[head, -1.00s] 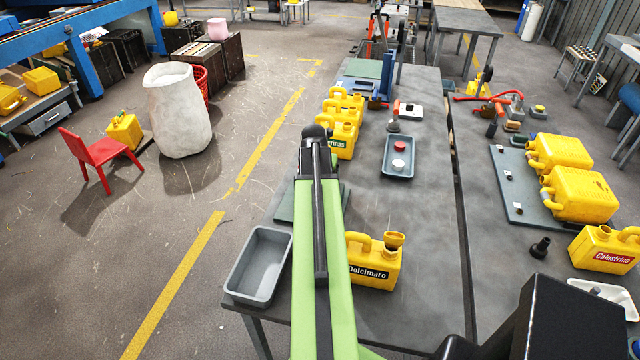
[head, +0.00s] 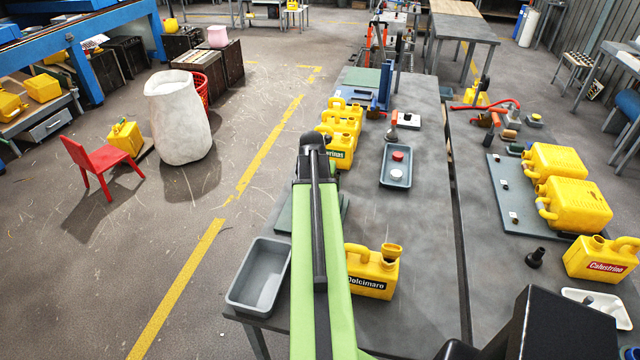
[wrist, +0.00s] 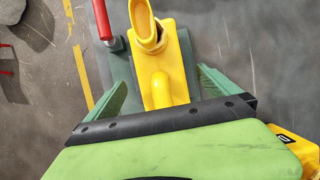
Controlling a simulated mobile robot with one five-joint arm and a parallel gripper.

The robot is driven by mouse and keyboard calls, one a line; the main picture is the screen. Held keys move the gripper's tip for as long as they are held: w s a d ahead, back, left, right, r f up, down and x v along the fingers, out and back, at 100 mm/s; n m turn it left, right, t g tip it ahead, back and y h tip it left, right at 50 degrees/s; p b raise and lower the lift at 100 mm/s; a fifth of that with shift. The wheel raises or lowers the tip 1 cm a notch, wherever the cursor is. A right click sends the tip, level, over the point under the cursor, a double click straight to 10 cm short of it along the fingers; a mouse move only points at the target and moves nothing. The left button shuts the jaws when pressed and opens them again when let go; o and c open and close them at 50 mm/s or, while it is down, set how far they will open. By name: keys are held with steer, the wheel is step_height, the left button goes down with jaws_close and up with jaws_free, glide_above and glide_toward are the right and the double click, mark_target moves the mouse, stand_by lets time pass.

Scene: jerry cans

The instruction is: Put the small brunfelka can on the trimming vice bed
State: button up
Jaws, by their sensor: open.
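A yellow can (wrist: 178,65) with a raised spout and a loop handle stands between the jaws in the wrist view. No label shows on it, so I cannot read whether it is the brunfelka can. It is over a grey-green plate (wrist: 118,68). My gripper (wrist: 160,78) is open, with one green jaw on each side of the can and gaps visible. In the head view my arm hides the gripper and this can; part of a dark green plate (head: 284,218) shows beside the arm. A blue fixture (head: 384,88) stands farther back; I cannot tell whether it is the trimming vice.
A red-handled tool (wrist: 103,22) lies left of the can. The Dolcimaro can (head: 372,274) and a grey tray (head: 258,275) are near the table's front. Several yellow cans (head: 342,128) stand farther back beside a tray (head: 396,166).

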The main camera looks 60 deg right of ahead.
steer(key=p+v, duration=0.6)
steer(key=v, duration=0.2)
steer(key=shift+a+r, duration=0.1)
steer(key=shift+r, duration=0.3)
steer(key=shift+f, duration=0.15)
steer(key=shift+w+a, duration=0.1)
steer(key=w+a+m+y, duration=0.1)
steer(key=w+a+m, duration=0.2)
steer(key=w+a, duration=0.35)
steer(key=w+a+f+m+y, duration=0.1)
steer(key=w+a+m, duration=0.25)
steer(key=a, duration=0.65)
steer(key=w+a+m, duration=0.3)
steer(key=w+a, duration=0.2)
steer(key=a, duration=0.3)
steer(key=w+a+m+g+y, duration=0.15)
steer(key=a+m, duration=1.05)
steer(key=a, duration=1.9)
step_height(320, 180, down, 8)
steer(key=b, duration=0.6)
steer(key=shift+w+d+y+b, duration=0.25)
steer(key=shift+y+b, duration=0.1)
steer(key=shift+b, duration=0.05)
